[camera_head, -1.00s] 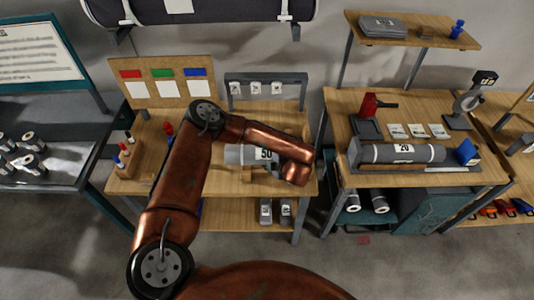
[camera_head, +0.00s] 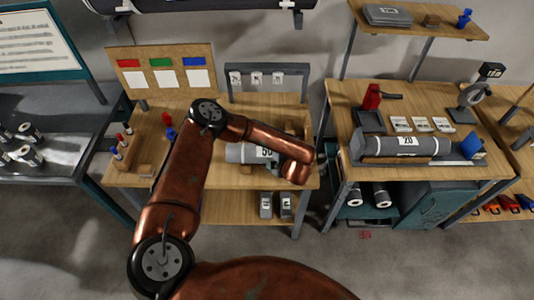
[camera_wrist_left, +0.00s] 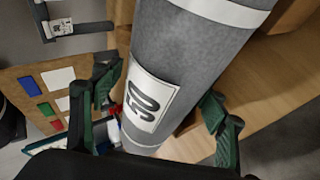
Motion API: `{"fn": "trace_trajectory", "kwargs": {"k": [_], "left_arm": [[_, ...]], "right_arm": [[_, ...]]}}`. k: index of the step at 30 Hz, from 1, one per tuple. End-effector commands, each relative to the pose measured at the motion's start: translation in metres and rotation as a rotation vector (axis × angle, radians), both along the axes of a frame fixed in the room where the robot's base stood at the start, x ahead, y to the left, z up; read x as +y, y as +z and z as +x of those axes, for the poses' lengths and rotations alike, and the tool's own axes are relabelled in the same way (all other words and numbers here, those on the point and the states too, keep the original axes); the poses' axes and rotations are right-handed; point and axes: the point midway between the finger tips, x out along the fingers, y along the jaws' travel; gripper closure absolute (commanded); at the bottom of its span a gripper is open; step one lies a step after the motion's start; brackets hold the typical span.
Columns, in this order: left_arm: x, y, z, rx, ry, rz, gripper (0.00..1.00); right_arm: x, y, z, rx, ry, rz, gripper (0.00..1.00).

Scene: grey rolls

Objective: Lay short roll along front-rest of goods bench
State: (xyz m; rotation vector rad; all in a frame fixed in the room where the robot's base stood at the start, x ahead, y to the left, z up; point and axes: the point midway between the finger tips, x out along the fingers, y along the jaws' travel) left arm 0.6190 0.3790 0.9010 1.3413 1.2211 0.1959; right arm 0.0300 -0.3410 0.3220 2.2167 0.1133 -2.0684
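A grey roll marked 50 (camera_head: 238,153), apparently the short roll, is over the left wooden bench (camera_head: 225,178). My copper left arm hides its right part. Whether the roll clears the bench top is hard to see. A longer grey roll marked 20 (camera_head: 400,146) lies on the right bench (camera_head: 345,100). I cannot tell which part is the front-rest. My right gripper is not in view.
The left bench has a board with coloured tabs (camera_head: 165,105) and a grey rack (camera_head: 268,70) at its back. The right bench bears a red tool (camera_head: 371,97), pale cards (camera_head: 421,123) and a blue block (camera_head: 472,146). A dark table (camera_head: 60,160) stands far left.

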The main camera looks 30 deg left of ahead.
Motion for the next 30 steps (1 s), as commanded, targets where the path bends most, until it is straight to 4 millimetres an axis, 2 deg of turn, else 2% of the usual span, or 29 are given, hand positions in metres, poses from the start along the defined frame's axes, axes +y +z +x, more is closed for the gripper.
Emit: {"fn": "trace_trajectory", "kwargs": {"k": [5, 16, 30], "left_arm": [[0.0, 0.0, 0.0, 0.0, 0.0, 0.0, 0.2], [-0.006, 0.002, -0.003, 0.002, -0.003, -0.002, 0.2], [-0.068, 0.051, -0.04, 0.001, -0.004, -0.002, 0.2]], "right_arm": [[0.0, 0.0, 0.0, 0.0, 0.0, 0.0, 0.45], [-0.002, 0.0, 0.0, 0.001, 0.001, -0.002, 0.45], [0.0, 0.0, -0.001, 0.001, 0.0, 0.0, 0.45]]}}
